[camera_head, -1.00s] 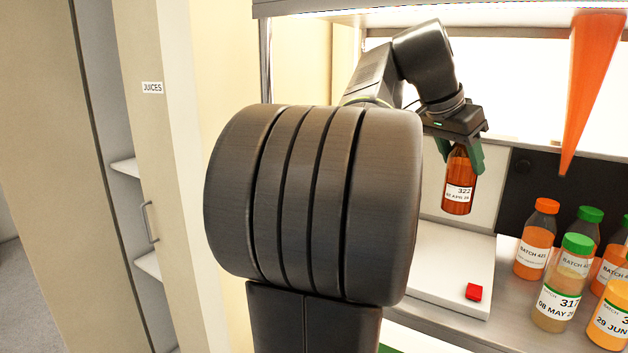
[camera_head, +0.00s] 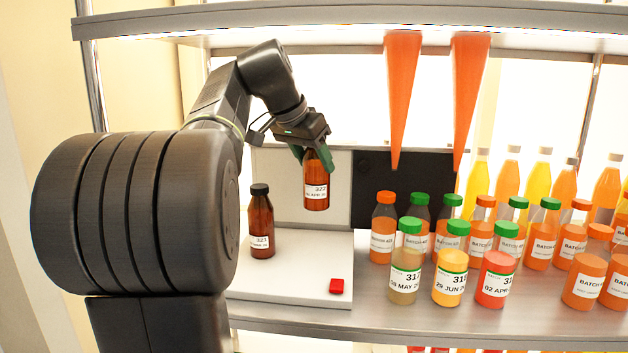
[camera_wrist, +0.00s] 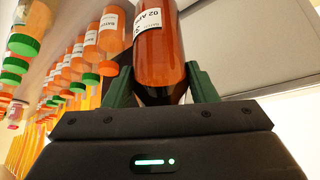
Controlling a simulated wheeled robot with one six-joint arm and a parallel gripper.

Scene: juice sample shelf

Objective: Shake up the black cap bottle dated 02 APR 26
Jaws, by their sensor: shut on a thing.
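My gripper (camera_head: 312,150) is shut on the neck end of a brown bottle (camera_head: 316,190) and holds it upright above the white platform. Its label reads 322 in the head view, with a small date line beneath. The bottle also shows in the wrist view (camera_wrist: 163,45), between the green fingers, where part of its label reads "02 AP". Its cap is hidden by the fingers. A second brown bottle (camera_head: 261,225) with a black cap stands on the white platform's left part, label 321, its date too small to read.
The white platform (camera_head: 290,290) has a red button (camera_head: 336,286) at its front right. Several juice bottles crowd the shelf (camera_head: 400,318) to the right, including a green-capped one (camera_head: 406,265). Two orange cones (camera_head: 402,90) hang above a dark panel (camera_head: 365,190).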

